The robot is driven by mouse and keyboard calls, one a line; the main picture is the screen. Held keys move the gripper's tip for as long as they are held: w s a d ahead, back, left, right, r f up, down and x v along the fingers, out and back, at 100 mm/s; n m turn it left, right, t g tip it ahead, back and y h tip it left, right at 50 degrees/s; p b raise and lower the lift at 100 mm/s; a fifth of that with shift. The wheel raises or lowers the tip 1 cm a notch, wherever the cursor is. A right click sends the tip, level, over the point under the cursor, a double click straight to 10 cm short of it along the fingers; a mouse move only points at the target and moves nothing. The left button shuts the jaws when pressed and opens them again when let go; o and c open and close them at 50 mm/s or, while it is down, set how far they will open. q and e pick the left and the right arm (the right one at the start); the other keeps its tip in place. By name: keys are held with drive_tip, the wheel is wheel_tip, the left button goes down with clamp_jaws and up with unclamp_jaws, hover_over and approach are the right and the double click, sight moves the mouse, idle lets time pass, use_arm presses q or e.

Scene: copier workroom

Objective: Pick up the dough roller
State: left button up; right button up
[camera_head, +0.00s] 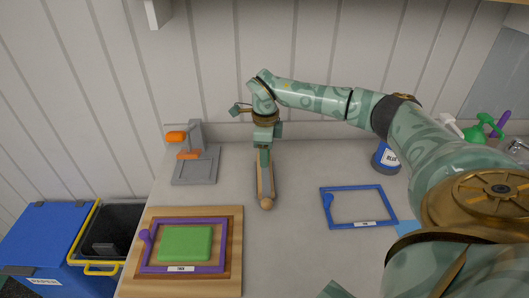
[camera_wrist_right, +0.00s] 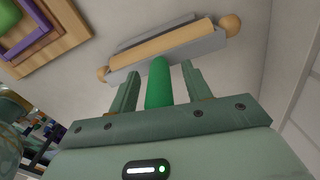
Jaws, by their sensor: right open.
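The dough roller (camera_head: 267,202) lies on the counter near its middle, a pale wooden cylinder with a ball end. In the right wrist view the roller (camera_wrist_right: 165,43) shows a grey frame along it and a wooden ball at each end. A bright green handle (camera_wrist_right: 158,84) rises from the frame. My right gripper (camera_head: 264,162) is above the roller. In its wrist view the open fingers (camera_wrist_right: 160,70) stand on either side of the green handle, with gaps visible. The gripper hides part of the roller in the head view. My left gripper is not in view.
A wooden board (camera_head: 237,225) with a purple frame (camera_head: 222,223) and green slab (camera_head: 184,243) lies at front left. A grey stand (camera_head: 195,168) with orange parts is behind it. A blue frame (camera_head: 360,227) lies right; a blue bottle (camera_head: 385,160) stands behind. Bins (camera_head: 45,235) are left.

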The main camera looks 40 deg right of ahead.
drive_tip(key=shift+r, duration=0.1)
clamp_jaws()
drive_tip(key=shift+r, duration=0.5)
wheel_tip(320, 180, up, 2)
drive_tip(key=shift+w+r+p, duration=0.1)
drive_tip(key=shift+r+p, duration=0.15)
drive_tip(key=shift+p, duration=0.3)
drive_tip(key=s+a+r+p, duration=0.2)
drive_tip(key=s+a+r, duration=0.7)
drive_tip(key=a, duration=0.1)
drive_tip(key=shift+s+a+r+p, duration=0.2)
drive_tip(key=shift+a+r+p, duration=0.1)
drive_tip(key=shift+p, duration=0.05)
